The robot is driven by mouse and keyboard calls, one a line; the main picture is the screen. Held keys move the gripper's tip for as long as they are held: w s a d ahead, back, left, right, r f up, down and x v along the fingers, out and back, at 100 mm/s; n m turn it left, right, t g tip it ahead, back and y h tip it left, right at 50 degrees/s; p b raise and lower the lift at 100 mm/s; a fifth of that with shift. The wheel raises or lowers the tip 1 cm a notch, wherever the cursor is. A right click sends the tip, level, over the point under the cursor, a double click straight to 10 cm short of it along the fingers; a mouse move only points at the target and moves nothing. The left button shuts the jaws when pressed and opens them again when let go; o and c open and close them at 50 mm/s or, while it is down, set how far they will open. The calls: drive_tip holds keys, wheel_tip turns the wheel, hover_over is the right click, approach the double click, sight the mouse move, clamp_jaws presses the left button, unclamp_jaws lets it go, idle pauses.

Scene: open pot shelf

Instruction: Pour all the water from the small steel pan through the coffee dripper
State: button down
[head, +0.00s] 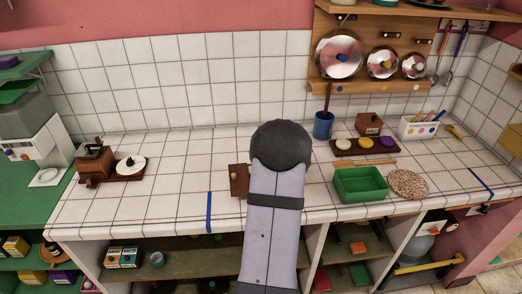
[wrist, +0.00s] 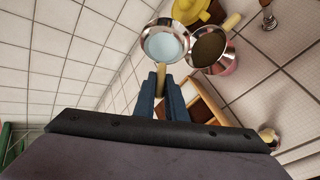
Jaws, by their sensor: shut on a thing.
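In the wrist view the small steel pan (wrist: 166,44) holds pale blue water. Its light handle (wrist: 161,77) lies between the blue fingers of my gripper (wrist: 161,88), which is shut on it. Close to the pan's right is a round steel vessel (wrist: 213,67) with dark brown contents and a light handle. A yellow item (wrist: 193,10) lies just beyond both. I cannot tell which of these, if either, is the coffee dripper. In the head view my arm hides my gripper and the pan.
A wooden frame (wrist: 207,103) is right of my fingers in the wrist view. In the head view a green tray (head: 361,185), a speckled round mat (head: 407,184) and a blue pot (head: 323,126) stand right of my arm. A grinder (head: 95,160) stands left; the tiles between are mostly clear.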

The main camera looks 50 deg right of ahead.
drive_tip(key=shift+s+r+m+t+h+b, duration=0.2)
drive_tip(key=shift+t+b, duration=0.4)
drive_tip(key=shift+b, duration=0.85)
drive_tip(key=shift+s+f+m+t+h+b, duration=0.1)
drive_tip(key=shift+s+m+t+b, duration=0.15)
drive_tip(key=shift+t+b, duration=0.75)
drive_tip(key=shift+s+r+m+t+h+b, duration=0.15)
drive_tip(key=shift+s+m+t+b, duration=0.1)
drive_tip(key=shift+b, duration=1.6)
idle(3.7)
